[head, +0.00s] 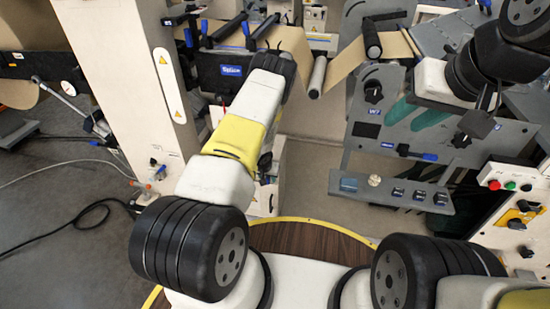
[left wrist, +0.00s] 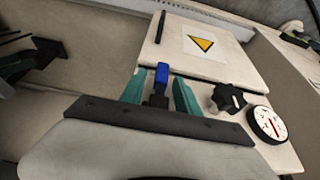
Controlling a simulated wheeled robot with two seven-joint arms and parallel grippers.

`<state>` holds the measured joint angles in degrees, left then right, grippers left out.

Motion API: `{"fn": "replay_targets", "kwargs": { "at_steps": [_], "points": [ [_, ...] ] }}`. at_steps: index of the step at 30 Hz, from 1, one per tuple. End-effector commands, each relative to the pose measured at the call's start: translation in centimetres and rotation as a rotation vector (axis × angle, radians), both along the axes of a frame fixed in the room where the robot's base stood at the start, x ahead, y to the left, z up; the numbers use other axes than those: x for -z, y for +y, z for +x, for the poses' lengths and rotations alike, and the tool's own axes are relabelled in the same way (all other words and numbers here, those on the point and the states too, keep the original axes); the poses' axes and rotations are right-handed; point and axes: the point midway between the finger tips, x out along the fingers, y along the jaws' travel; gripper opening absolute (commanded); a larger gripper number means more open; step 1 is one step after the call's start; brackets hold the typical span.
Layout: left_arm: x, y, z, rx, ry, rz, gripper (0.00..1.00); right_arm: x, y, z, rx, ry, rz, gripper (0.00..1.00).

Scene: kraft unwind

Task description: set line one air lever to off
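In the left wrist view a small lever with a blue handle (left wrist: 162,73) and a dark stem stands at a cream panel (left wrist: 175,62). My left gripper (left wrist: 159,82) has its two teal fingers apart, one on each side of the lever, with gaps visible. I cannot tell whether either finger touches it. In the head view my left arm reaches toward the machine, and its wrist hides the fingers and the lever. My right gripper (head: 416,113) is open and empty, its teal fingers in front of a grey panel at the right.
Beside the lever are a black star knob (left wrist: 227,98) and a round white gauge (left wrist: 268,124) with a red needle. A grey shelf (head: 391,190) with several controls and a button box (head: 513,184) stand at the right. A black cable (head: 95,211) lies on the floor.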

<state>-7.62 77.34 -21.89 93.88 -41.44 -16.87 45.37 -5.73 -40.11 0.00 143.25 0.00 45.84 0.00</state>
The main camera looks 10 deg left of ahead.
Motion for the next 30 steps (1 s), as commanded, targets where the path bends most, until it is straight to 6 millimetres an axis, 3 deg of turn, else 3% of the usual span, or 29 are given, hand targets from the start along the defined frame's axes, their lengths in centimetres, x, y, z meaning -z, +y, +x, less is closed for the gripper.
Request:
{"fn": "replay_targets", "kwargs": {
  "at_steps": [6,12,30],
  "points": [
    [0.01,0.03,0.0,0.0,0.0,0.0,0.36,0.0,0.0,0.0,0.0,0.0,0.0,0.36],
    [-0.01,0.03,0.0,0.0,0.0,0.0,0.0,0.0,0.0,0.0,0.0,0.0,0.0,0.36],
    [-0.03,0.02,-0.01,0.0,0.0,0.0,0.0,0.0,0.0,0.0,0.0,0.0,0.0,0.36]
  ]
}}
